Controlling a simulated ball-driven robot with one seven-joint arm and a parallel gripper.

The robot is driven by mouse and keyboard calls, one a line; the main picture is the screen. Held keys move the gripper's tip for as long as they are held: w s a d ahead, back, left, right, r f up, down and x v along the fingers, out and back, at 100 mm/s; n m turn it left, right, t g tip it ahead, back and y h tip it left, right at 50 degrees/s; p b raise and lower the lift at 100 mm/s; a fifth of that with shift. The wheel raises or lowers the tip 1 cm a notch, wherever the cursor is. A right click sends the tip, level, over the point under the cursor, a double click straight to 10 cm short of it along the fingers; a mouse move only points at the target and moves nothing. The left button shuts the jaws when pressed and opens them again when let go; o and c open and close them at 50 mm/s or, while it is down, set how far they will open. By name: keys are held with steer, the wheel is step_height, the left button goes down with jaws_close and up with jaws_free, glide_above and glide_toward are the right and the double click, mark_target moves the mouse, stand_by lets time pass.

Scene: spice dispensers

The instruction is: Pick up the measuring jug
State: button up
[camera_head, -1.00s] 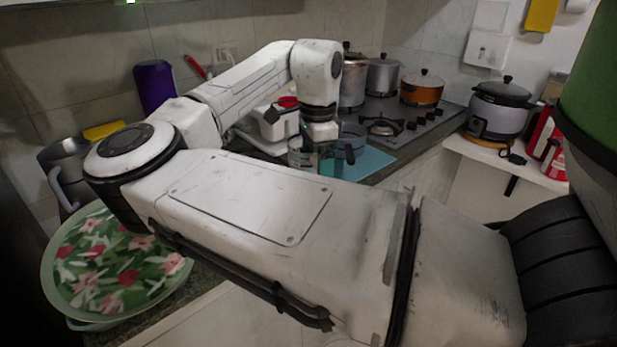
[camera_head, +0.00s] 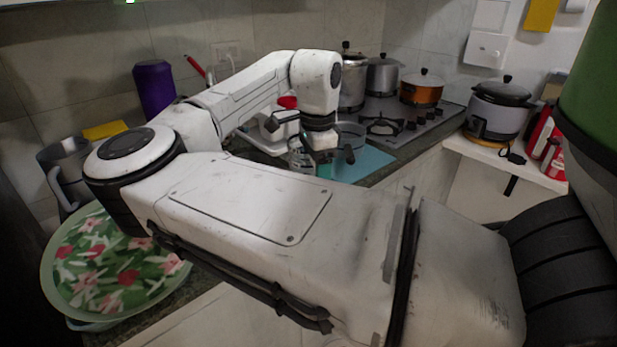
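My gripper (camera_head: 322,152) points down at the far end of my arm, over the counter beside a blue-teal mat (camera_head: 372,163). A clear, see-through vessel (camera_head: 350,141) stands behind and to the right of the gripper, on the mat. Another clear glass-like vessel (camera_head: 299,155) shows just left of the gripper, partly hidden by my arm. I cannot tell for certain which clear vessel is the measuring jug. The fingers are small and dark, so their opening and any contact with a vessel cannot be made out.
A white appliance with a red top (camera_head: 287,102) stands behind the wrist. A hob (camera_head: 395,122) with several pots lies at the back right. A rice cooker (camera_head: 497,110) stands on a white shelf. A floral tray (camera_head: 112,262) and a grey jug-like vessel (camera_head: 65,160) are at left.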

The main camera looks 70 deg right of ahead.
jaws_close()
steer(key=shift+r, duration=0.25)
